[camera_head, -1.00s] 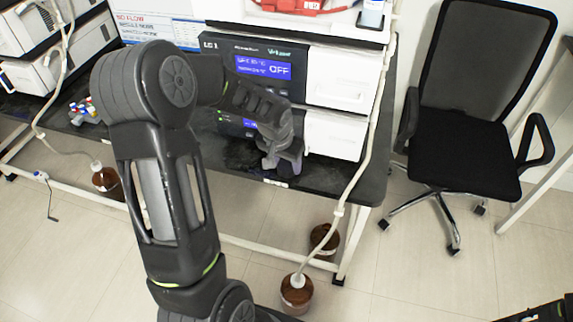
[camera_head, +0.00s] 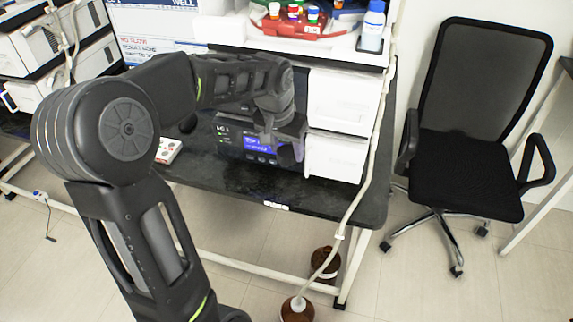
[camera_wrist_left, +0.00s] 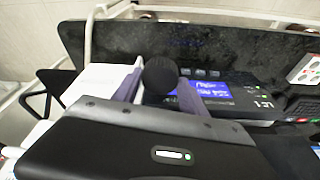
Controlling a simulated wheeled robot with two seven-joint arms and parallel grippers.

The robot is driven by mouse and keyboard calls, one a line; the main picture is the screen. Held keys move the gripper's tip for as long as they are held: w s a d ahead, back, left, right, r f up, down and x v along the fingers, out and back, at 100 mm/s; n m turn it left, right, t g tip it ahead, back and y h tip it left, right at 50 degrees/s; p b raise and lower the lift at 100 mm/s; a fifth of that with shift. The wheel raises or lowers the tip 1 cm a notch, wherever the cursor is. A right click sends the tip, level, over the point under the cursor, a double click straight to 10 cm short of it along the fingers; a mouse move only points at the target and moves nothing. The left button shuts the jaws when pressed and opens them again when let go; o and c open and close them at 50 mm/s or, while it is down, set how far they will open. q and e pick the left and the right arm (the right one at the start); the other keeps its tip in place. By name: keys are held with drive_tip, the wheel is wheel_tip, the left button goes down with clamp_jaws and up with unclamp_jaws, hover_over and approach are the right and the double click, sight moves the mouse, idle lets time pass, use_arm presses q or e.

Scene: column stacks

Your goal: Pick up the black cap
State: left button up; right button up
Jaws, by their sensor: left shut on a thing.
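The black cap (camera_wrist_left: 160,75) is round and dark and sits between the two grey-purple fingers in the left wrist view. My left gripper (camera_wrist_left: 159,90) is shut on it. In the head view my left gripper (camera_head: 283,145) is in front of the instrument stack, above the dark bench top, with its fingers pointing down. I cannot make out the cap in the head view. My right gripper is in no view.
The instrument stack's lit panel (camera_head: 243,139) is right behind the gripper. A tray with coloured bottles (camera_head: 292,22) and a blue-capped bottle (camera_head: 372,27) are on top. The bench top (camera_head: 230,187) is bare in front. An office chair (camera_head: 465,160) stands right.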

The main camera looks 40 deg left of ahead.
sight(290, 149)
use_arm(q)
drive_tip(key=shift+r, duration=2.15)
drive_tip(key=shift+f, duration=0.1)
